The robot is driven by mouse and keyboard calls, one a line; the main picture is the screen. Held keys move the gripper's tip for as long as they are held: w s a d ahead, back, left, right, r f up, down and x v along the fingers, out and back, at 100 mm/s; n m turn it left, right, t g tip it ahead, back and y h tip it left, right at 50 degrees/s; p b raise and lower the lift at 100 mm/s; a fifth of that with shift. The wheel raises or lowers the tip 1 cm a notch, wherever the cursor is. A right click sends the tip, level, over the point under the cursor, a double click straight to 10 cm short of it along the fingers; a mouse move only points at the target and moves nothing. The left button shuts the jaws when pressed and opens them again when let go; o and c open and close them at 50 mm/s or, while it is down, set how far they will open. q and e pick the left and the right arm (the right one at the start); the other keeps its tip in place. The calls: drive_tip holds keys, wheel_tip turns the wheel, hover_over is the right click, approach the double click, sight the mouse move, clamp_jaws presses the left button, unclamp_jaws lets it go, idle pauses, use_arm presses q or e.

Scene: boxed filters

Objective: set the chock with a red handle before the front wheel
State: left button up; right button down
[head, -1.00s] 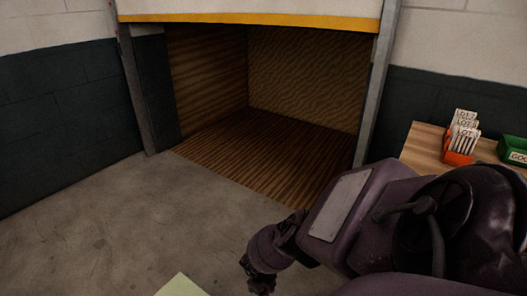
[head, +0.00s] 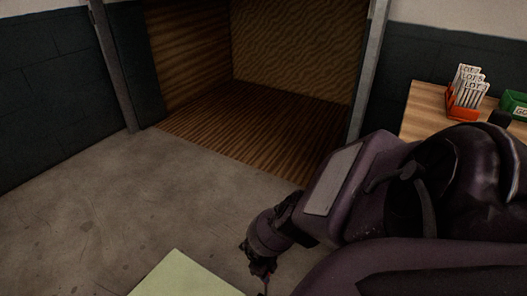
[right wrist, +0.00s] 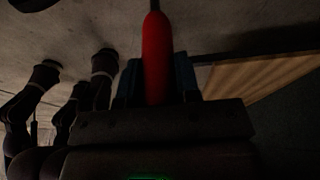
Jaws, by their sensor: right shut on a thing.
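My right gripper (head: 262,268) is low in the head view, over the concrete floor. In the right wrist view it (right wrist: 157,84) is shut on the red handle (right wrist: 156,50) of the chock. The handle stands between the two fingers, and a thin dark rod runs on from its far end. The chock's body cannot be made out in either view. The front wheel cannot be made out. My left gripper is not in view.
An open bay with a wooden floor (head: 255,125) lies ahead, between metal posts. A wooden table (head: 424,108) at the right bears an orange holder (head: 464,108) of lot cards and a green bin (head: 516,103). A pale yellow-green surface (head: 185,278) shows at the bottom. The left floor is clear.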

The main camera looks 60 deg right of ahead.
wheel_tip(320, 180, down, 2)
drive_tip(key=shift+f+b, duration=0.15)
drive_tip(key=shift+b, duration=0.45)
drive_tip(key=shift+a+f, duration=0.1)
drive_tip(key=shift+f, duration=0.05)
drive_tip(key=shift+w+a+r, duration=0.15)
drive_tip(key=shift+a+r, duration=0.05)
drive_tip(key=shift+a, duration=0.15)
use_arm(q)
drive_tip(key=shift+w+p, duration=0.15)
drive_tip(key=shift+p, duration=0.5)
use_arm(e)
drive_tip(key=a, duration=0.5)
drive_tip(key=shift+a+f, duration=0.1)
drive_tip(key=shift+a, duration=0.2)
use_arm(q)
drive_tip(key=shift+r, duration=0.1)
use_arm(e)
drive_tip(key=c, duration=0.8)
unclamp_jaws()
drive_tip(key=shift+s, duration=0.2)
drive_tip(key=shift+o, duration=0.2)
